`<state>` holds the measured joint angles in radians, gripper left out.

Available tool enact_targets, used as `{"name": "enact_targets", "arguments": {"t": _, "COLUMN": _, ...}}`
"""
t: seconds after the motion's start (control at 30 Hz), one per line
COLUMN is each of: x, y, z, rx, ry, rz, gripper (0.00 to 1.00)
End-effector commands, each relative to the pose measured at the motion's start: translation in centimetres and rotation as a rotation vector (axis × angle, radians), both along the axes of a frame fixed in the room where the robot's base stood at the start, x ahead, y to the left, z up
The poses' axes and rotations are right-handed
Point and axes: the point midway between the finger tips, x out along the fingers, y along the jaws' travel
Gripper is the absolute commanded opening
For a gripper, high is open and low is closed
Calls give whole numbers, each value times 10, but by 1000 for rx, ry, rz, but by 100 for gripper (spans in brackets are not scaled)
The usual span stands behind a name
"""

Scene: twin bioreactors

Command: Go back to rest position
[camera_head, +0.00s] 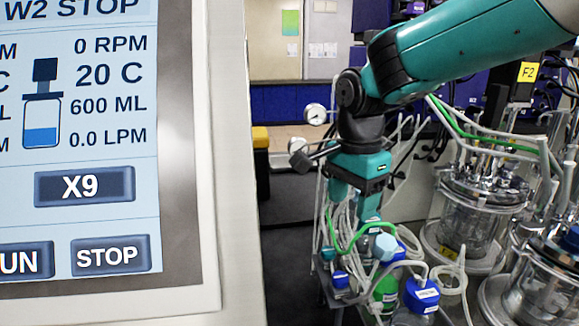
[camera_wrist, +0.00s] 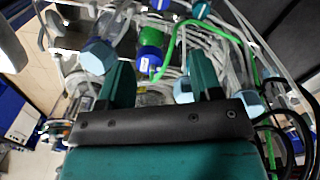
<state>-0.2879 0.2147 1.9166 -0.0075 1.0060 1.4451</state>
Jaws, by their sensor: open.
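My gripper (camera_head: 358,200) is teal and points down over a group of capped bottles in the head view. In the wrist view my gripper (camera_wrist: 161,72) has its two teal fingers spread apart, and nothing is clearly held between them. A bottle with a light blue cap (camera_head: 384,247) and a blue-capped bottle (camera_head: 422,294) stand below and to the right of the fingers. In the wrist view a light blue cap (camera_wrist: 97,57) lies close to the left finger, and a green bottle (camera_wrist: 150,40) shows beyond the gap. Whether the fingers touch any tubing cannot be told.
Glass bioreactor vessels (camera_head: 475,215) with metal lids stand at the right. White and green tubes (camera_head: 480,140) run among vessels and bottles, close around my gripper. A control screen (camera_head: 85,150) fills the left. Dark floor (camera_head: 290,245) between screen and bottles is clear.

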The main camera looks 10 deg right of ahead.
Motion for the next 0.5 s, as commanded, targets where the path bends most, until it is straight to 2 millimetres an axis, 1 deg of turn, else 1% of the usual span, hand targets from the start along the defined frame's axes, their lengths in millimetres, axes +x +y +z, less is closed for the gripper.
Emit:
{"name": "enact_targets", "arguments": {"t": 0.07, "x": -12, "y": 1, "z": -1, "rx": 17, "ry": -7, "rz": 105, "gripper": 59}}
{"name": "enact_targets", "arguments": {"t": 0.17, "x": -42, "y": 4, "z": -3, "rx": 60, "ry": -28, "rz": 373, "gripper": 59}}
{"name": "enact_targets", "arguments": {"t": 0.2, "x": -57, "y": 6, "z": -4, "rx": 83, "ry": -44, "rz": 510, "gripper": 59}}
{"name": "enact_targets", "arguments": {"t": 0.27, "x": -82, "y": 10, "z": -8, "rx": 118, "ry": -73, "rz": 729, "gripper": 59}}
{"name": "enact_targets", "arguments": {"t": 0.3, "x": -100, "y": 13, "z": -10, "rx": 141, "ry": -96, "rz": 873, "gripper": 59}}
{"name": "enact_targets", "arguments": {"t": 0.37, "x": -124, "y": 17, "z": -15, "rx": 173, "ry": -136, "rz": 1080, "gripper": 59}}
{"name": "enact_targets", "arguments": {"t": 0.4, "x": -140, "y": 20, "z": -17, "rx": 192, "ry": -163, "rz": 1206, "gripper": 59}}
{"name": "enact_targets", "arguments": {"t": 0.5, "x": -173, "y": 26, "z": -24, "rx": 227, "ry": -234, "rz": 1468, "gripper": 59}}
